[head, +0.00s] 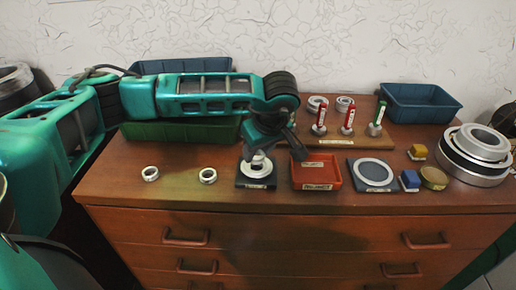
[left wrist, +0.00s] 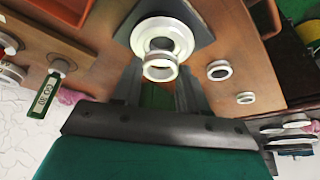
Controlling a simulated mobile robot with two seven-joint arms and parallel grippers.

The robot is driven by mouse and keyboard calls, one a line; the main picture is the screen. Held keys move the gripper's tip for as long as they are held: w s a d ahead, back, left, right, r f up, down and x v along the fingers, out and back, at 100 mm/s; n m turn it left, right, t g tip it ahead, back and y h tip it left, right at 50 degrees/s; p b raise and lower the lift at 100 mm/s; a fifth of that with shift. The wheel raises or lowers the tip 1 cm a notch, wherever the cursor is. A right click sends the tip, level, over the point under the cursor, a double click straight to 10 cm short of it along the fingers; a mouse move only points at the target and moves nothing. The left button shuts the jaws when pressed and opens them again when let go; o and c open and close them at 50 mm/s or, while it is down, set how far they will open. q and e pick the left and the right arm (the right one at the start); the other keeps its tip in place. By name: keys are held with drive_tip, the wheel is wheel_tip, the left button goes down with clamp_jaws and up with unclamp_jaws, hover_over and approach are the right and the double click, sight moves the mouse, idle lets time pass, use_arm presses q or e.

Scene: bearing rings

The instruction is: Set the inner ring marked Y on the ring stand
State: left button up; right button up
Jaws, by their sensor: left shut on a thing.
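My left gripper (head: 259,153) points down over a dark square plate (head: 256,184) that has a pale ring (head: 244,169) on it; I take this plate for the ring stand, but its label is too small to read. In the left wrist view my left gripper (left wrist: 160,80) is shut on a small pale inner ring (left wrist: 160,73), just in front of the larger ring (left wrist: 171,26) on the plate. I cannot tell whether they touch. No Y mark is legible. Two similar small rings, a left one (head: 150,173) and a right one (head: 208,175), lie on the wooden top. My right gripper is out of view.
A red tray (head: 317,186) stands right of the plate, then another dark plate (head: 374,187) with a flat ring.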

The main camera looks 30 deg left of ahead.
use_arm(q)
drive_tip(key=shift+f, duration=0.25)
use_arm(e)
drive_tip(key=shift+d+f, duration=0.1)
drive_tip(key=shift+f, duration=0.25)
use_arm(q)
drive_tip(key=shift+f+b, duration=0.8)
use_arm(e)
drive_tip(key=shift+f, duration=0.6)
use_arm(q)
drive_tip(key=o, duration=1.1)
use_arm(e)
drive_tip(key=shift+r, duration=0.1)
use_arm(q)
drive_tip(key=shift+o, duration=0.2)
drive_tip(key=v, duration=0.3)
drive_tip(key=shift+r+p, duration=0.25)
drive_tip(key=shift+p, duration=0.05)
drive_tip(key=v, duration=0.9)
drive_tip(key=shift+r+p, duration=0.25)
drive_tip(key=shift+p, duration=0.05)
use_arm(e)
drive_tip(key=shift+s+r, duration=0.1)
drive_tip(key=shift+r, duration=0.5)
